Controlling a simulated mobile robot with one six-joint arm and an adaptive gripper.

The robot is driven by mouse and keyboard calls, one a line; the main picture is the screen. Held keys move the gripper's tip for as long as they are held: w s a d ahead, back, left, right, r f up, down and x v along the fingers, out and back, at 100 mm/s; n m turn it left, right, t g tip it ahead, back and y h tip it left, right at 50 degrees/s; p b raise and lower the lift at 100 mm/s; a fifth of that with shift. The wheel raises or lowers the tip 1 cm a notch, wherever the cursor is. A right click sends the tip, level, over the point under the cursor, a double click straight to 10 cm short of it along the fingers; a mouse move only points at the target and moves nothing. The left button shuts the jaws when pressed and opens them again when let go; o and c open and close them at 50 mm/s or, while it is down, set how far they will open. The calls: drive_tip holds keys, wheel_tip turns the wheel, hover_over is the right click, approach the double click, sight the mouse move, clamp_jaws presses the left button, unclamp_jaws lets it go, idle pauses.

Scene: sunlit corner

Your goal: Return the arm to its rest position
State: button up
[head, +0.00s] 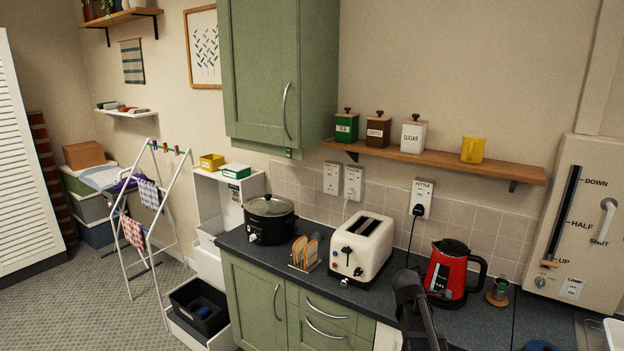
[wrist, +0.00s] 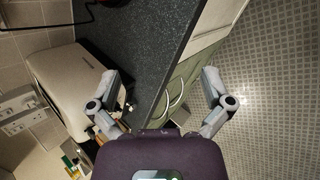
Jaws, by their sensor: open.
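My gripper (wrist: 162,74) shows in the wrist view with its two grey fingers spread wide apart and nothing between them. It points over the front edge of the dark worktop (wrist: 145,50), with green cupboard fronts and floor below on the right. The cream toaster (wrist: 70,80) lies behind the left finger in that view; I cannot tell how close they are. In the head view a dark part of my arm rises at the bottom, in front of the worktop (head: 385,292), between the toaster (head: 361,246) and the red kettle (head: 452,272). The fingers cannot be made out there.
A toast rack (head: 304,254) and a black slow cooker (head: 269,219) stand left of the toaster. A shelf (head: 440,157) with canisters and a yellow cup hangs above. A wall panel (head: 578,225) is at the right. Open floor (head: 95,300) lies at the left.

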drive_tip(key=s+a+f+m+g+y, duration=0.2)
drive_tip(key=s+a+m, duration=0.5)
drive_tip(key=s, duration=0.4)
drive_tip(key=s+a+f+m+g+y, duration=0.2)
drive_tip(key=s+a+m, duration=0.5)
drive_tip(key=s, duration=0.4)
drive_tip(key=shift+s+a+f+m+g+y+b, duration=0.25)
drive_tip(key=shift+f+m+g+y+b, duration=0.3)
drive_tip(key=shift+g, duration=0.55)
